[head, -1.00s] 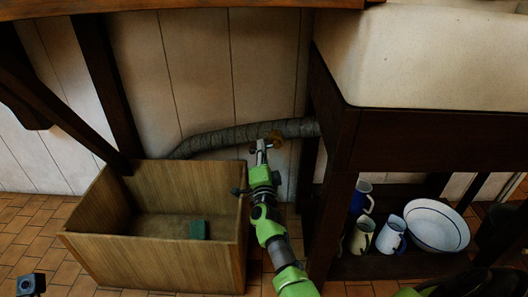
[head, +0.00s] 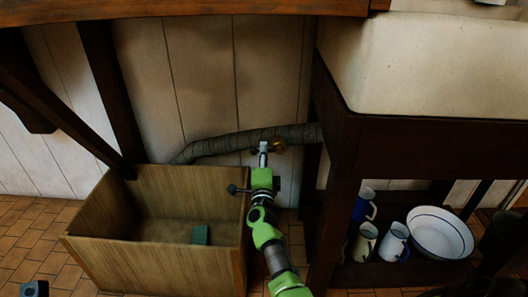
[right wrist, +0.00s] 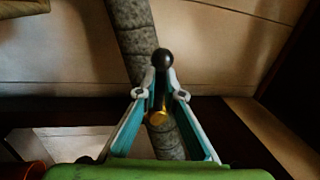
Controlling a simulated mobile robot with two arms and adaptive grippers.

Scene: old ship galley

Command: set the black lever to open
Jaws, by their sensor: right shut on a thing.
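The black lever (right wrist: 165,58) has a round ball end and shows in the right wrist view, in front of the grey wrapped pipe. A brass fitting (right wrist: 157,117) shows lower down between the fingers, and brass also shows on the pipe in the head view (head: 278,144). My right gripper (right wrist: 160,88) is shut on the lever, with the ball showing past its fingertips. In the head view my right gripper (head: 263,150) is at the pipe, just left of the brass. The fingers hide part of the lever, and its exact setting cannot be told.
A wooden crate (head: 165,260) with a green block (head: 200,235) inside stands left of my right arm. A dark sink stand (head: 340,190) is close on the right, with mugs and a white basin (head: 440,233) on its low shelf. The grey pipe (head: 235,143) runs along the wall.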

